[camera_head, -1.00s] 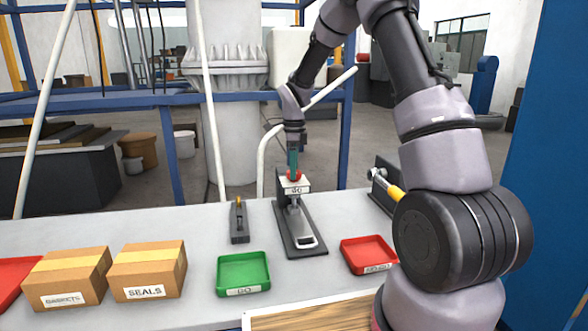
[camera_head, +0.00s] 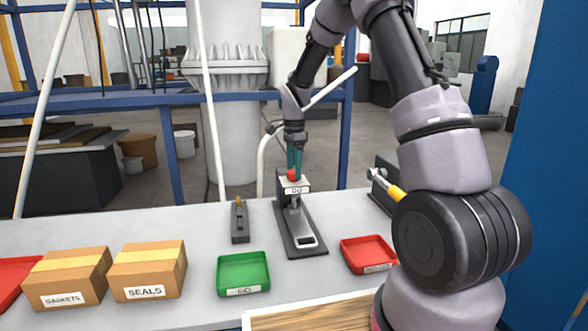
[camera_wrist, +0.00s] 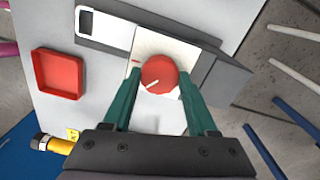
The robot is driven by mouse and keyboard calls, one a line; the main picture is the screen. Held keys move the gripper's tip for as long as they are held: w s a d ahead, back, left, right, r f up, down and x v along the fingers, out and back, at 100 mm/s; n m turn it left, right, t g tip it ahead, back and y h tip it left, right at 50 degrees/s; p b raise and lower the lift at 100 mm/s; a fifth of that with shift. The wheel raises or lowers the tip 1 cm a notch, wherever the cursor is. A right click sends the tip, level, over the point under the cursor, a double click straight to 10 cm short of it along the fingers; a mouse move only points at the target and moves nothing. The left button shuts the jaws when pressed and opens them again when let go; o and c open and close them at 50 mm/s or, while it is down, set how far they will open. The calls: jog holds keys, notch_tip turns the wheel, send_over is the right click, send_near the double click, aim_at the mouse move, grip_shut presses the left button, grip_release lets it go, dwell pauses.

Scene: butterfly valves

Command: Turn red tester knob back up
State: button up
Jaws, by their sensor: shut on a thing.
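The red tester knob (camera_head: 293,174) sits on top of the tester (camera_head: 300,232), a dark stand with a pale head and a label on its front. In the wrist view the round red knob (camera_wrist: 159,74) carries a white pointer line that slants toward the lower left of the picture. My gripper (camera_head: 295,172) points down from above with its green fingers on either side of the knob. In the wrist view my gripper (camera_wrist: 158,80) is shut on the knob, one finger at each side.
A green tray (camera_head: 243,273) stands left of the tester and a red tray (camera_head: 368,254) right of it. A small dark device (camera_head: 239,221) stands left. Boxes marked SEALS (camera_head: 148,270) and GASKETS (camera_head: 66,278) are farther left. A yellow-handled fixture (camera_head: 385,185) is at right.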

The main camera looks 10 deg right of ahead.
jog(key=n, duration=0.3)
jog(key=shift+n, duration=2.3)
jog(key=o, duration=1.4)
jog(key=shift+c, duration=0.2)
jog(key=shift+r, duration=0.1)
notch_tip(320, 180, up, 11)
